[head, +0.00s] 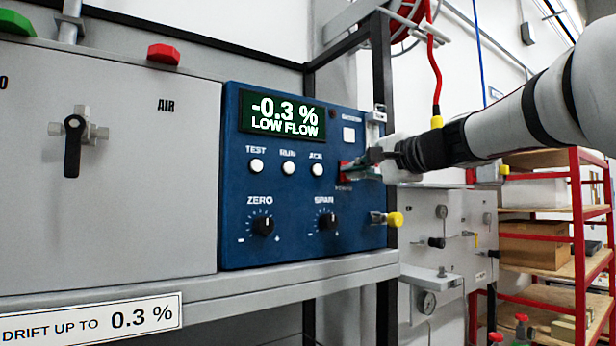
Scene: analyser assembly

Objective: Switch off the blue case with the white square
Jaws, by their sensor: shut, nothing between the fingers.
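The blue case (290,220) stands on a grey shelf, with a white square (348,134) at its upper right. Its lit display (282,116) reads "-0.3 % LOW FLOW". A red switch (344,168) labelled POWER shows in part at the right of the front, below the white square. My gripper (352,170) comes in from the right, shut and empty, with its fingertips at the red switch. The fingers hide part of the switch, so I cannot tell whether they touch it or which way it is set.
Three white buttons (288,168) and two black knobs (263,225) are on the blue front. A yellow-capped fitting (394,219) sticks out at lower right. A grey AIR panel (150,200) with a black valve lever (73,145) stands left. A red shelf rack (578,200) is at right.

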